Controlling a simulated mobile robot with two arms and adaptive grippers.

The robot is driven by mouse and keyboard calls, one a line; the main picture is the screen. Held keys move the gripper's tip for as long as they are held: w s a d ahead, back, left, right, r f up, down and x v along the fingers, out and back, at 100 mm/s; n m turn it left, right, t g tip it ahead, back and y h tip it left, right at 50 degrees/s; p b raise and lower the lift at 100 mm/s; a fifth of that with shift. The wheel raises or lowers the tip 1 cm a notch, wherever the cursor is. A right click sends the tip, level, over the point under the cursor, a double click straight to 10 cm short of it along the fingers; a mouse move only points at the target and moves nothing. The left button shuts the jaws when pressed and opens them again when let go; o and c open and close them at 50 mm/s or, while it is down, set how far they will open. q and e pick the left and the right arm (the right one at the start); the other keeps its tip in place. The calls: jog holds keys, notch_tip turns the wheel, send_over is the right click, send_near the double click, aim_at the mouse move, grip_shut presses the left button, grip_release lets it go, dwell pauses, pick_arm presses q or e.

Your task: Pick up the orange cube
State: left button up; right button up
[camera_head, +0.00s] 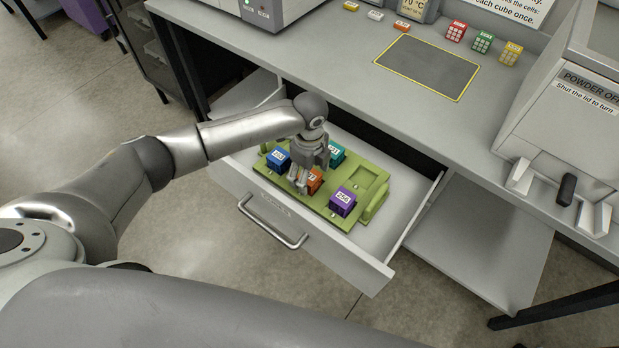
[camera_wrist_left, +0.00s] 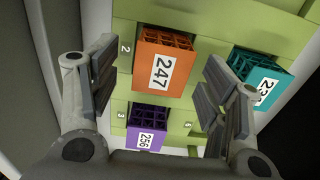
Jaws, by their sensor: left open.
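The orange cube (camera_head: 315,180) sits in a green holder (camera_head: 371,173) inside an open drawer, partly hidden by my left gripper (camera_head: 305,180) in the head view. In the left wrist view the orange cube (camera_wrist_left: 162,65) has a lattice top and a white label reading 247. My left gripper (camera_wrist_left: 160,90) is open, with one finger on each side of the orange cube and gaps visible between. Its exact height over the cube is hard to tell. My right gripper is not in view.
In the holder, a blue cube (camera_head: 277,159), a teal cube (camera_head: 336,154) and a purple cube (camera_head: 342,201) stand near the orange one. The drawer's front handle (camera_head: 272,222) faces me. The bench above holds a dark mat (camera_head: 427,67) and small coloured blocks.

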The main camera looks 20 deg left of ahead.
pick_arm(q)
jog(key=shift+w+f, duration=0.1)
jog(key=shift+f, duration=0.75)
jog(key=shift+c, duration=0.3)
jog(key=c, duration=1)
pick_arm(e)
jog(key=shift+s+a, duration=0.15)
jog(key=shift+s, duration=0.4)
